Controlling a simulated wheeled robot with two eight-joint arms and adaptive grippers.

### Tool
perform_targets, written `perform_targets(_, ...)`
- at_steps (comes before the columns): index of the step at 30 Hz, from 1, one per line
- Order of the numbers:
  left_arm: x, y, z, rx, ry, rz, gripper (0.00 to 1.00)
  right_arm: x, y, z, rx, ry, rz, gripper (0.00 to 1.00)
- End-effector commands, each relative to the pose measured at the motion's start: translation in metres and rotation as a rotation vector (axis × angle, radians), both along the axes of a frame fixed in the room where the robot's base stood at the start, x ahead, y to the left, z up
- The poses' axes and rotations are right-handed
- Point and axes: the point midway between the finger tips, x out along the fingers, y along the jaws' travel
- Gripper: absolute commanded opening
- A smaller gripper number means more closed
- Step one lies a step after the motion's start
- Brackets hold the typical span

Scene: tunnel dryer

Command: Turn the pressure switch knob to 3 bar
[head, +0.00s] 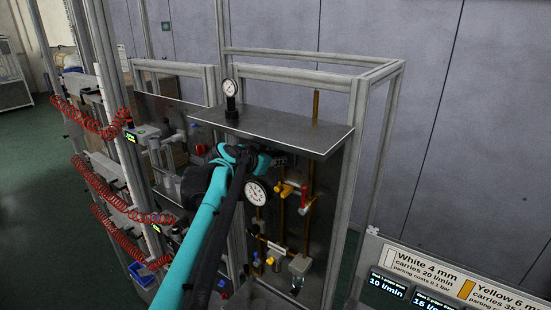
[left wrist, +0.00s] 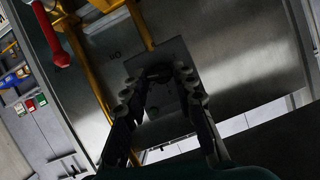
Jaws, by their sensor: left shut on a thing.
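My left gripper (head: 264,160) reaches the upright steel panel, just below the shelf plate. In the left wrist view, its two dark fingers (left wrist: 158,84) close from both sides on a dark round knob (left wrist: 158,72), which sits on a grey plate (left wrist: 172,55) on the panel. The knob's scale and pointer cannot be read. In the head view my gripper and teal arm hide the knob. A white round pressure gauge (head: 257,192) sits just below the gripper; its reading is too small to tell. My right gripper is not in view.
A second gauge (head: 230,88) stands on the steel shelf plate (head: 285,130) above. Yellow pipework (head: 285,190) and a red-handled valve (head: 306,205) are close right of the gripper. Red coiled hoses (head: 115,200) hang at left. A sign board (head: 450,275) stands at lower right.

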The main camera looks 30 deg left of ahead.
Motion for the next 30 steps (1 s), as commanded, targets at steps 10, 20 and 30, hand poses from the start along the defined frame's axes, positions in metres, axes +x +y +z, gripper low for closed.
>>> perform_targets(10,0.000,0.004,-0.001,-0.330,0.027,0.000,0.00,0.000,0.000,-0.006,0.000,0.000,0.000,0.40)
perform_targets(20,0.001,0.007,-0.003,-0.642,0.052,0.000,0.00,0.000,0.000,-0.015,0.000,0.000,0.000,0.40)
perform_targets(30,0.000,0.010,-0.005,-0.963,0.077,0.000,0.00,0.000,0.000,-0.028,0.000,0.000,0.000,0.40)
